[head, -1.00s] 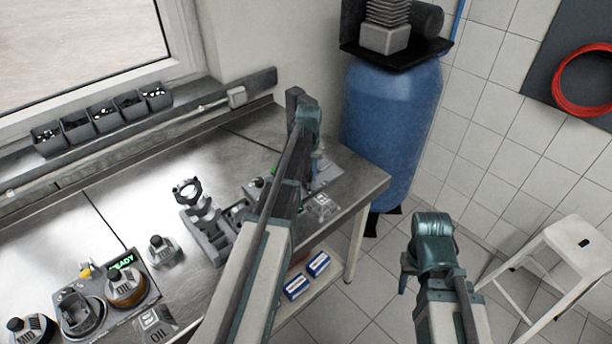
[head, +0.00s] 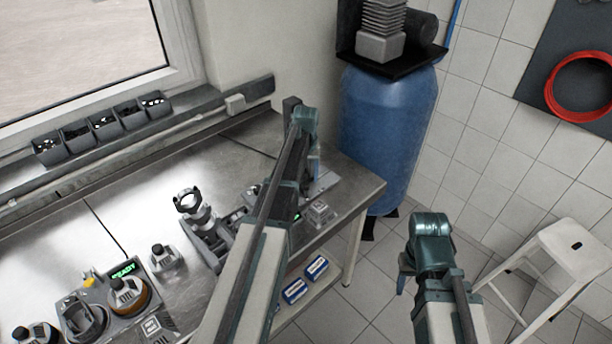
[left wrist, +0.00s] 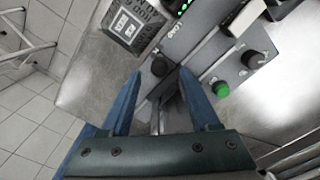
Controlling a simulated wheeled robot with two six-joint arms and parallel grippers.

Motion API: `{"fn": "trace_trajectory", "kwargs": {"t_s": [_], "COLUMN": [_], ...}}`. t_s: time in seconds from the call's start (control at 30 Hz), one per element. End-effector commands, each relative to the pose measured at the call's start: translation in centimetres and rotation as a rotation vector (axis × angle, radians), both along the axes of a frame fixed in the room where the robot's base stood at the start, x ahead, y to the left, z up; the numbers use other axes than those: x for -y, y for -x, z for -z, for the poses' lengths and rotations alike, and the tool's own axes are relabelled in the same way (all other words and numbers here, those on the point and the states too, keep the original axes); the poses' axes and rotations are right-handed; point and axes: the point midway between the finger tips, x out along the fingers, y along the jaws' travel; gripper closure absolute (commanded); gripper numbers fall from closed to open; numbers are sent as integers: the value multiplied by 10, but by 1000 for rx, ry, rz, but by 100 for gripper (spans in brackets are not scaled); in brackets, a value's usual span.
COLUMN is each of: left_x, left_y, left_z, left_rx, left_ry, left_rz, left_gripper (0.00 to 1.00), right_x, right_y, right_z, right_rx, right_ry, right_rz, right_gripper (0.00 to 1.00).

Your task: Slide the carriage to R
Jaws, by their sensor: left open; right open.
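My left gripper (left wrist: 161,74) is open over a grey device panel (left wrist: 205,62) in the left wrist view. I cannot tell for sure which part is the carriage, and no R mark is clearly readable. The panel also has a green button (left wrist: 221,89) and another black knob (left wrist: 252,59). In the head view my left arm hides much of this device, which stands at the bench's right end. My right gripper (head: 404,272) is open and empty, off the bench, partly hidden by its arm.
The steel bench (head: 120,210) carries a grey stand with a ring (head: 187,201) and an oil station (head: 125,295) to the left. A blue tank (head: 385,135) stands behind; a white stool (head: 575,245) is at right.

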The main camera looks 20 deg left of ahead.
Motion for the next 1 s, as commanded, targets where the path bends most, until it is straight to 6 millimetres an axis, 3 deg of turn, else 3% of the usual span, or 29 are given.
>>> {"fn": "trace_trajectory", "kwargs": {"t_s": [0.03, 0.6, 1.0], "left_x": [0, 0, 0], "left_y": [0, 0, 0], "left_z": [-15, -99, -107], "left_rx": [0, 0, 0], "left_ry": [0, 0, 0], "left_rz": [0, 0, 0], "left_gripper": [38, 38, 38], "right_x": [0, 0, 0], "right_y": [0, 0, 0], "right_z": [-15, -99, -107], "right_rx": [0, 0, -2], "right_ry": [0, -2, -2], "right_rz": [1, 14, 12], "right_gripper": [50, 50, 50]}}
